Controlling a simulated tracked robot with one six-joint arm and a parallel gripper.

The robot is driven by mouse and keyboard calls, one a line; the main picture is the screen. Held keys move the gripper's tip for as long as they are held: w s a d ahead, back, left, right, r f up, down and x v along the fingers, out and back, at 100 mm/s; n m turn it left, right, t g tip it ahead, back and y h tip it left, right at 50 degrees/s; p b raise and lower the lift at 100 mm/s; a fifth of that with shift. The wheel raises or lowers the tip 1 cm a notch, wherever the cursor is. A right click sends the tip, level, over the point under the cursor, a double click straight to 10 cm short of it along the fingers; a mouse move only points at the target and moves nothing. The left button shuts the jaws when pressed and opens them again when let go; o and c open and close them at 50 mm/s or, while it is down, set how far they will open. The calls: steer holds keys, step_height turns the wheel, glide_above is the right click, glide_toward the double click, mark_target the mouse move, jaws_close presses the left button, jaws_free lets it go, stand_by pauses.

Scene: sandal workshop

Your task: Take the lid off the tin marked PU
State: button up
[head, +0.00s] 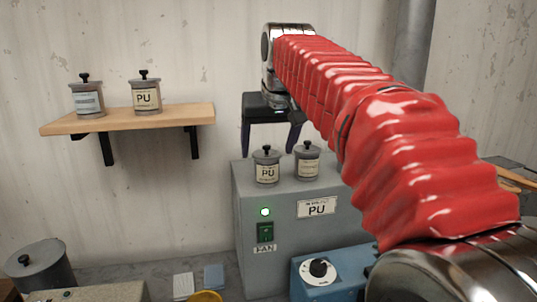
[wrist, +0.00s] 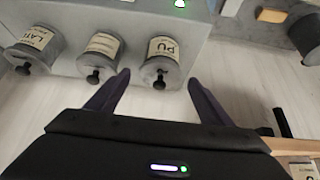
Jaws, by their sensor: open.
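Two tins carry a PU label. One PU tin (head: 267,172) stands on the grey cabinet, its grey lid with a black knob on; it also shows in the wrist view (wrist: 163,52). The other PU tin (head: 146,97) stands lidded on the wooden shelf. My gripper (head: 268,148) is open and empty. In the wrist view my gripper (wrist: 158,81) has its fingers on either side of the cabinet PU tin's knob in the picture. I cannot tell the gap in depth.
A tin with an unreadable label (head: 308,162) stands beside the cabinet PU tin. A LATEX tin (wrist: 35,50) is beyond it in the wrist view. The grey cabinet (head: 284,265) has a PU plate and a lit green lamp. The wooden shelf (head: 180,115) is at left.

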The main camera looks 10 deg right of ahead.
mark_target(268, 156)
steer(key=shift+c, duration=0.4)
steer(key=c, duration=0.9)
steer(key=shift+r, duration=0.1)
steer(key=shift+c, duration=0.2)
step_height(268, 156, up, 10)
stand_by(0.6)
